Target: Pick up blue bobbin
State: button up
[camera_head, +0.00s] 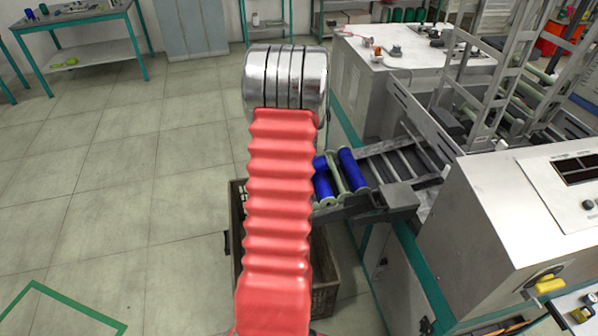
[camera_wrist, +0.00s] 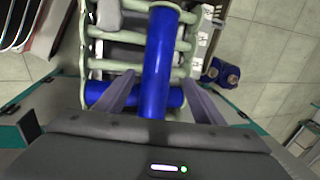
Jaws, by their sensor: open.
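In the wrist view, a blue bobbin (camera_wrist: 158,60) runs lengthwise up the middle, between the two spread fingers of my gripper (camera_wrist: 159,82). The gripper is open, with a finger on either side of the bobbin; I cannot tell whether either touches it. A second blue bobbin (camera_wrist: 97,92) lies crosswise, partly hidden behind the first bobbin and the fingers. In the head view, two blue bobbins (camera_head: 353,170) (camera_head: 324,184) lie on the rack with a pale green one (camera_head: 338,173) between them. My arm hides my gripper there.
The sloping metal rack (camera_head: 395,165) joins the winding machine (camera_head: 500,215). A brown crate (camera_head: 325,275) stands on the floor below it, partly hidden by my arm. Another blue object (camera_wrist: 220,73) shows to the right in the wrist view. The tiled floor at left is open.

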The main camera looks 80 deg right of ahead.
jog(key=shift+a+x, duration=0.15)
jog(key=shift+x, duration=1.15)
jog(key=shift+a+x, duration=0.15)
jog(key=shift+x, duration=1.1)
jog(key=shift+c, duration=0.5)
jog(key=c, duration=1.2)
